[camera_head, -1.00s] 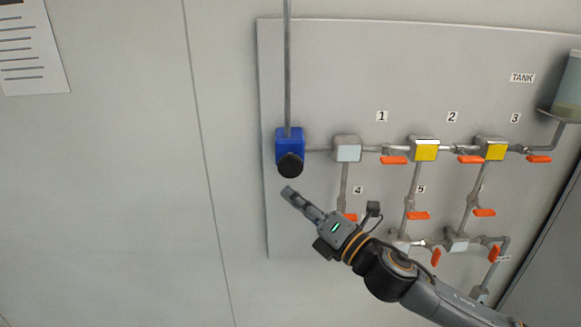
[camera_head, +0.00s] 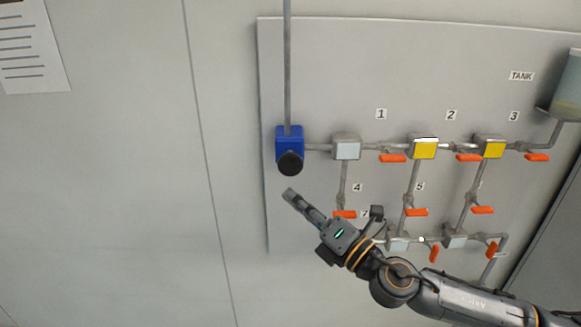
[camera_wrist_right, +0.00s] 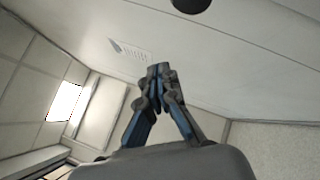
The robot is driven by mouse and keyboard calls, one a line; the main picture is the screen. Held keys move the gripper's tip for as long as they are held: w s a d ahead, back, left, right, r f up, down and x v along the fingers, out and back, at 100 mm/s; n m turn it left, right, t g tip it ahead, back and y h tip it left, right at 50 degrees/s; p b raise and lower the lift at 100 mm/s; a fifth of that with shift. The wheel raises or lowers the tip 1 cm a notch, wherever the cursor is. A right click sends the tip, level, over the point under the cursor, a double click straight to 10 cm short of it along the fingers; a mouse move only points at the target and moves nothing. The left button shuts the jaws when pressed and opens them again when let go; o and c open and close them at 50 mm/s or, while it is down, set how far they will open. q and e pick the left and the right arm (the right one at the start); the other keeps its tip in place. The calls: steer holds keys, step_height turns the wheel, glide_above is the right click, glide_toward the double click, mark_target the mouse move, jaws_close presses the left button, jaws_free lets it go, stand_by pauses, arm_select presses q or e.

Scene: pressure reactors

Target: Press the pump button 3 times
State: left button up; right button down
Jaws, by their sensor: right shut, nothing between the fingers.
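The pump is a blue box (camera_head: 289,142) at the left end of the pipe panel in the head view, with a round black button (camera_head: 290,163) on its front. The button also shows as a dark disc, cut off by the top edge, in the right wrist view (camera_wrist_right: 191,4). My right gripper (camera_head: 289,194) is shut and empty. Its fingertips appear just below the button in the head view, with a visible gap to it. The wrist view shows the closed fingers (camera_wrist_right: 158,70) pointing up. My left gripper is not in view.
The grey panel (camera_head: 320,70) carries pipes, a white block (camera_head: 346,147), yellow blocks (camera_head: 424,149) and several orange valve handles (camera_head: 392,158) right of the pump. A tank (camera_head: 570,85) is at the far right. The wall to the left is clear except for a paper sheet (camera_head: 30,50).

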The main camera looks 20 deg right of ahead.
mark_target(294, 166)
steer(key=w+d+b, duration=0.1)
steer(key=w+d, duration=0.1)
steer(key=w, duration=0.5)
steer(key=shift+w, duration=0.4)
steer(key=shift+w+d, duration=0.1)
steer(key=shift+d, duration=0.05)
stand_by(1.0)
steer(key=shift+w+d, duration=0.1)
steer(key=shift+w, duration=0.2)
steer(key=shift+w+d+r+b, duration=0.1)
steer(key=shift+w+d+b, duration=0.2)
steer(key=shift+w, duration=0.5)
steer(key=shift+w+d+r+b, duration=0.1)
steer(key=shift+w+d+b, duration=0.15)
steer(key=shift+w, duration=0.55)
stand_by(1.5)
steer(key=shift+s, duration=0.15)
steer(key=shift+s+a+f+p, duration=0.1)
steer(key=shift+s+a+p, duration=0.1)
steer(key=shift+s, duration=0.4)
steer(key=shift+s+a+f+p, duration=0.1)
steer(key=shift+s+a+p, duration=0.1)
steer(key=shift+s, duration=0.4)
steer(key=shift+s+a+f+p, duration=0.1)
steer(key=shift+s+a+p, duration=0.1)
steer(key=shift+s, duration=0.4)
